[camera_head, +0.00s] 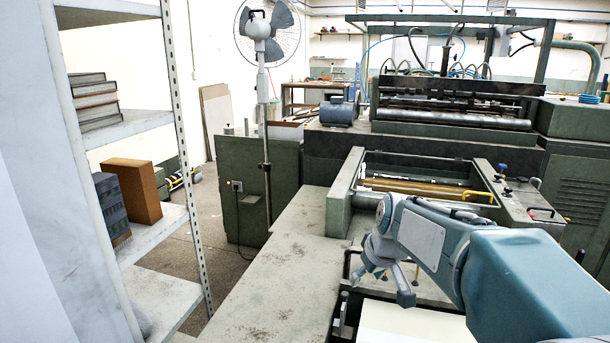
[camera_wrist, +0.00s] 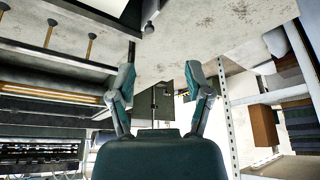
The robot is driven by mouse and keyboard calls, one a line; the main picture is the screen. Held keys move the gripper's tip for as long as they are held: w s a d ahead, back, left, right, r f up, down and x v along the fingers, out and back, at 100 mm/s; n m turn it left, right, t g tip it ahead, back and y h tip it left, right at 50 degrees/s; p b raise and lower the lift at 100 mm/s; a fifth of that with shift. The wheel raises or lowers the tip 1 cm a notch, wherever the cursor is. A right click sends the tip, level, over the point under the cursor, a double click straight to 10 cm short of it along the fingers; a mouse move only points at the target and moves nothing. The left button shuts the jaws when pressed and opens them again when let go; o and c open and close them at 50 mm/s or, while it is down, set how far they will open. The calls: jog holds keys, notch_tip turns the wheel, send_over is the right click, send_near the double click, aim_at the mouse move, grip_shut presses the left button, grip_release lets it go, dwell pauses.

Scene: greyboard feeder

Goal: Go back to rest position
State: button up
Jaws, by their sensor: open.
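My gripper (camera_head: 384,272) hangs at the end of my teal arm, over the feeder area at the front of the machine. In the wrist view my gripper (camera_wrist: 165,82) shows its two fingers spread apart, with nothing between them. A pale board stack (camera_head: 410,328) lies below my arm at the bottom of the head view, partly hidden by it. The greyboard feeder machine (camera_head: 440,145) stands behind, with rollers and a green frame. The wrist view is upside down relative to the head view.
A grey metal shelf (camera_head: 150,125) with books (camera_head: 95,100) and a brown box (camera_head: 133,190) stands at the left. A worn table top (camera_head: 275,285) lies clear left of my gripper. A standing fan (camera_head: 262,45) rises behind it. Metal rails (camera_head: 345,200) border the feeder.

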jog(key=s+d+m+t+h, duration=0.1)
jog(key=s+m, duration=0.3)
jog(key=s, duration=2.1)
jog(key=shift+s+d+f, duration=0.2)
jog(key=shift+d+f, duration=0.1)
jog(key=shift+d, duration=0.1)
dwell(0.5)
